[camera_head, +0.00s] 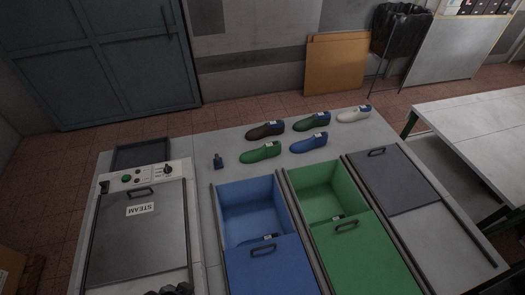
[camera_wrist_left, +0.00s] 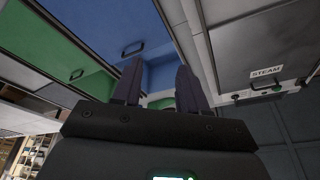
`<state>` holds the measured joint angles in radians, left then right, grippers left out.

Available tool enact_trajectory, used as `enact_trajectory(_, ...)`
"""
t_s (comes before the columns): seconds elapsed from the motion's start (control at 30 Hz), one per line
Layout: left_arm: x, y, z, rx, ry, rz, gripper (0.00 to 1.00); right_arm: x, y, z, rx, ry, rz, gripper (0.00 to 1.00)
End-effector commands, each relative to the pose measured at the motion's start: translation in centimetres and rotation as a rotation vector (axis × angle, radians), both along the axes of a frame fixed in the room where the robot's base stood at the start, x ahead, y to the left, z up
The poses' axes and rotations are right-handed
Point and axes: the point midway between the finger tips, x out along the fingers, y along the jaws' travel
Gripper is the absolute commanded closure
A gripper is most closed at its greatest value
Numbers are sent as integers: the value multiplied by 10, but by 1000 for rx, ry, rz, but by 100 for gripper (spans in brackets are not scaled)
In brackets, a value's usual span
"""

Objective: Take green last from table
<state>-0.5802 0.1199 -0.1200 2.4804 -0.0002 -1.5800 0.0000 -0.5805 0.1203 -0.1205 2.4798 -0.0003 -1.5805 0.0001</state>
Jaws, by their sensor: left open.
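The bright green last (camera_head: 260,152) lies on the table at the front left of a group of shoe lasts. A darker green last (camera_head: 313,125) lies behind it to the right. Each has a blue and white part at its heel end. My left gripper (camera_wrist_left: 157,75) is open in the left wrist view, its two dark fingers apart with no last clearly held. My right gripper is in neither view.
A dark brown last (camera_head: 265,131), a blue last (camera_head: 309,143) and a white last (camera_head: 353,114) lie near the green ones. In front are a blue bin (camera_head: 250,188) and a green bin (camera_head: 318,175), partly open. A steam box (camera_head: 140,235) stands left.

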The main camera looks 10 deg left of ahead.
Motion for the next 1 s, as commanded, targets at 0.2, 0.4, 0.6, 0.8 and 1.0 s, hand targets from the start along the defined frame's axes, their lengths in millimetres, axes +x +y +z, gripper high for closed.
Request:
enact_trajectory(0.2,0,0,0,0,0,0,57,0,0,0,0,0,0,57)
enact_trajectory(0.4,0,0,0,0,0,0,53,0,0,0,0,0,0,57)
enact_trajectory(0.6,0,0,0,0,0,0,22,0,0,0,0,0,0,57)
enact_trajectory(0.8,0,0,0,0,0,0,12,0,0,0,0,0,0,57)
enact_trajectory(1.0,0,0,0,-4,0,13,12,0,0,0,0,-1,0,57)
